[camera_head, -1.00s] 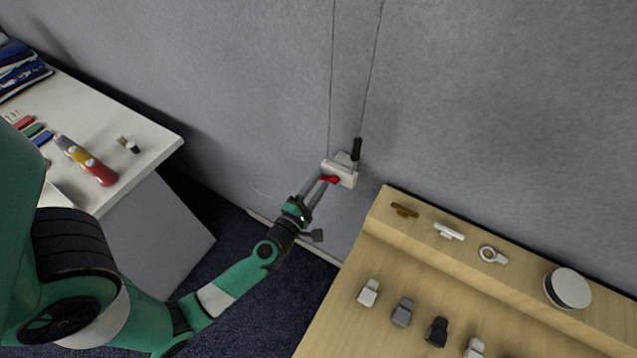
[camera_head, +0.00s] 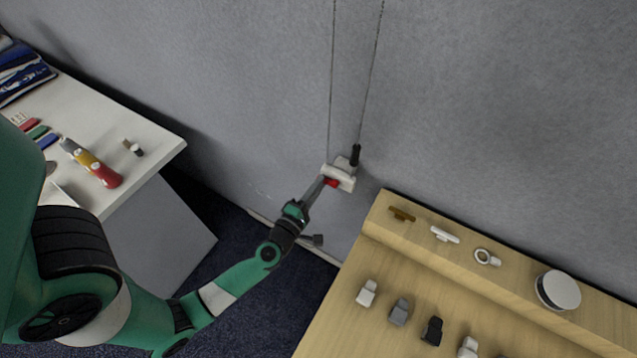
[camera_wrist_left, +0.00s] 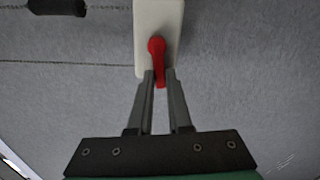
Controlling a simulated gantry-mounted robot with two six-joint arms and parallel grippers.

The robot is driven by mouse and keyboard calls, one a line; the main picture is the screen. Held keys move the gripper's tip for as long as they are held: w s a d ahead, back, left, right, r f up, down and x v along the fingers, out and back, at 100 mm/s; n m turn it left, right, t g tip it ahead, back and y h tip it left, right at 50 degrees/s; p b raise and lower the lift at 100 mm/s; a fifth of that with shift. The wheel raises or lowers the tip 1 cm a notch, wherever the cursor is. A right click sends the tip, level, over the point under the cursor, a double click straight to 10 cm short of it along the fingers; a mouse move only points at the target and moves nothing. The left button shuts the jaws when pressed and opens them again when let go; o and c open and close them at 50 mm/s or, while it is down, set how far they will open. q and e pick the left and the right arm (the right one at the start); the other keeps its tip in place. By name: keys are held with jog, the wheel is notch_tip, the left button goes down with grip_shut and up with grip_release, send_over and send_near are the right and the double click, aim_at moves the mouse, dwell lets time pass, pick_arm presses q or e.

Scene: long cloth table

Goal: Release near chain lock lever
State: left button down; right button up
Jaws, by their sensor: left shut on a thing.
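A white chain lock housing (camera_head: 341,174) is fixed to the grey wall, with a red lever (camera_head: 330,182) on its lower side. In the left wrist view the red lever (camera_wrist_left: 156,50) lies against the white housing (camera_wrist_left: 171,14), its lower end between my fingertips. My left gripper (camera_head: 322,182) is shut on the lever's end; it also shows in the left wrist view (camera_wrist_left: 160,82). The chain (camera_head: 368,78) hangs down the wall to the lock, with a black weight (camera_head: 355,155) beside the housing. My right gripper is not in view.
A wooden stepped stand (camera_head: 400,270) with handles, latches and a white round knob (camera_head: 558,290) is at the right. A white table (camera_head: 140,150) with a red-yellow tool (camera_head: 92,163) is at the left. Open floor lies between.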

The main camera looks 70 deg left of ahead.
pick_arm(q)
jog(key=c, duration=0.8)
grip_release()
jog(key=shift+c, duration=0.2)
jog(key=v, duration=1.1)
jog(key=shift+s+d, duration=0.15)
jog(key=shift+s, duration=0.15)
jog(key=shift+w, duration=0.1)
